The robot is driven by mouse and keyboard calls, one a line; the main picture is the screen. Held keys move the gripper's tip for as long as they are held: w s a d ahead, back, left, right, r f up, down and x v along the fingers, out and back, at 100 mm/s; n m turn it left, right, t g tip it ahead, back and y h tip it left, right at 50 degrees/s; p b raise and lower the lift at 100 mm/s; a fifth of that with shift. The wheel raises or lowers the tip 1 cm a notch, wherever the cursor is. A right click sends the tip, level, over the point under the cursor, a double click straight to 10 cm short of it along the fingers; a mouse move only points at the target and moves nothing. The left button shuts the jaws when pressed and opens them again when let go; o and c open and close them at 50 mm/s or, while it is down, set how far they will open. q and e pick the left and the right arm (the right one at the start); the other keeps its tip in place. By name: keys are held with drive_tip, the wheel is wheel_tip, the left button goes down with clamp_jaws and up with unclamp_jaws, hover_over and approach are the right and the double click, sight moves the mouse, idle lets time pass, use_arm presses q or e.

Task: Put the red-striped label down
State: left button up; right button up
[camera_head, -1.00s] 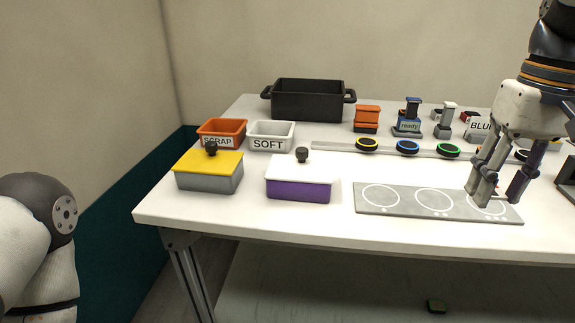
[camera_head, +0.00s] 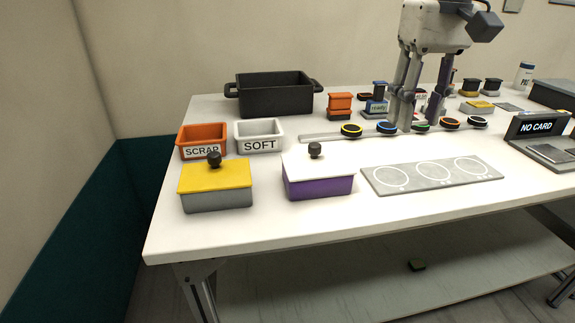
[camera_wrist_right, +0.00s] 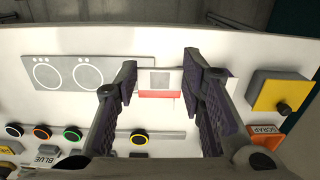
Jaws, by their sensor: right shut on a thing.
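The red-striped label (camera_wrist_right: 159,84) shows in the right wrist view as a small white piece with a grey square and a red band. It sits between the fingertips of my right gripper (camera_wrist_right: 158,80), which is shut on it. In the head view my right gripper (camera_head: 412,122) points down at the rail with coloured discs, and its fingers hide part of that row. I cannot make out the label in the head view. My left gripper is out of view.
A grey plate with three circles (camera_head: 432,174) lies in front of the rail (camera_head: 318,136). A purple box (camera_head: 318,187), yellow-lidded box (camera_head: 216,199), SCRAP bin (camera_head: 203,150), SOFT bin (camera_head: 259,144) and black crate (camera_head: 275,97) stand left. A NO CARD device (camera_head: 538,128) stands right.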

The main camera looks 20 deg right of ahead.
drive_tip(key=shift+w+a+f, duration=0.1)
drive_tip(key=shift+w+a, duration=0.1)
drive_tip(key=shift+w, duration=0.05)
drive_tip(key=w+a+f, duration=0.4)
drive_tip(key=w, duration=0.3)
hover_over(323, 173)
drive_tip(key=f, duration=0.4)
drive_tip(key=shift+s+d+f, duration=0.25)
drive_tip(key=shift+d, duration=0.1)
drive_tip(key=f, duration=0.3)
drive_tip(key=shift+w+a+f, duration=0.35)
drive_tip(key=shift+a+f, duration=0.05)
drive_tip(key=shift+w+f, duration=0.1)
drive_tip(key=shift+f, duration=0.15)
drive_tip(key=shift+f, duration=0.25)
